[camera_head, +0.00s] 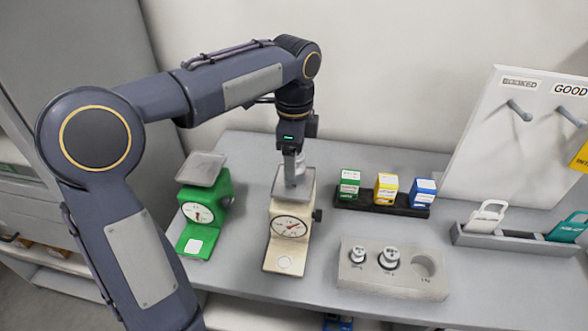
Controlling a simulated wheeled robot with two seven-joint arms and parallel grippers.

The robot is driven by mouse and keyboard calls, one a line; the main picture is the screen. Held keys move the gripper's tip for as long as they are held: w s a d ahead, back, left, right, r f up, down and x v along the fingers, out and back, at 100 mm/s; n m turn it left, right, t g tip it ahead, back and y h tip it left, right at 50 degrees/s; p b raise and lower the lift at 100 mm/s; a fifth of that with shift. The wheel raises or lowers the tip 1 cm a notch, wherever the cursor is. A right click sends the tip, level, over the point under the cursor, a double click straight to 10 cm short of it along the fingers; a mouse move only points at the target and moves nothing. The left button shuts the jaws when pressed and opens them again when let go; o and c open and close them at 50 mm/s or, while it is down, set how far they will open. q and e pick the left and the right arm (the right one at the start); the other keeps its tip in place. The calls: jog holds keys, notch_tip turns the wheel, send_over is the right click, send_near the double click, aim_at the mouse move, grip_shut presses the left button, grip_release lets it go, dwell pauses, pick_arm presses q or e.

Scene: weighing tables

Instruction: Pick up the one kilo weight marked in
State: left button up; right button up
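My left gripper (293,158) points straight down over the pan of the cream scale (281,246). A grey metal shape (294,174) shows at the fingertips, on or just above the pan (283,192). It looks like a weight, but its mark cannot be read, and I cannot tell whether the fingers are closed on it. The grey weight block (352,279) holds a small weight (357,255) and a middle weight (389,258). Its largest, right-hand socket (428,264) is empty. My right gripper is not in view.
A green scale (207,208) with an empty pan stands left of the cream one. A black tray (352,203) holds green, yellow and blue boxes. A grey holder (485,238) with white and teal tags and a hook board (525,140) stand right. The table's front middle is clear.

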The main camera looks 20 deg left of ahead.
pick_arm(q)
jog(key=shift+f, duration=0.4)
jog(key=shift+c, duration=0.3)
